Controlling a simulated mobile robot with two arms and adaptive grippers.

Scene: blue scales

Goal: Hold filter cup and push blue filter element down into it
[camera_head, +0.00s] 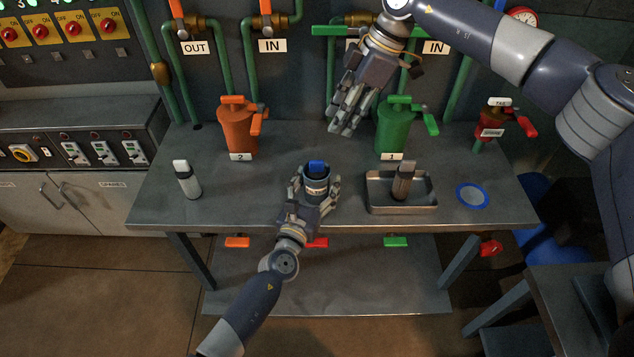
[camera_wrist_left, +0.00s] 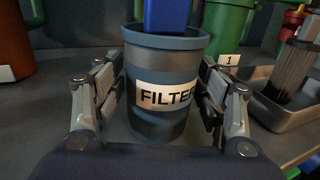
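The filter cup (camera_head: 316,186) is a blue-grey cylinder standing upright on the metal table, and its "FILTER" label shows in the left wrist view (camera_wrist_left: 165,97). The blue filter element (camera_head: 317,167) sticks up out of the cup's mouth; its blue top also shows in the left wrist view (camera_wrist_left: 167,16), and its lower part is hidden inside. My left gripper (camera_head: 318,196) has a finger on each side of the cup and appears closed on it. My right gripper (camera_head: 346,128) hangs above and behind the cup, to its right, fingers pointing down and close together, holding nothing visible.
An orange housing (camera_head: 240,131) marked 2 and a green housing (camera_head: 393,133) marked 1 stand at the back. A metal tray (camera_head: 420,207) holds a dark filter (camera_head: 404,180). A white-topped cylinder (camera_head: 188,180) stands left; a blue ring (camera_head: 472,195) lies right.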

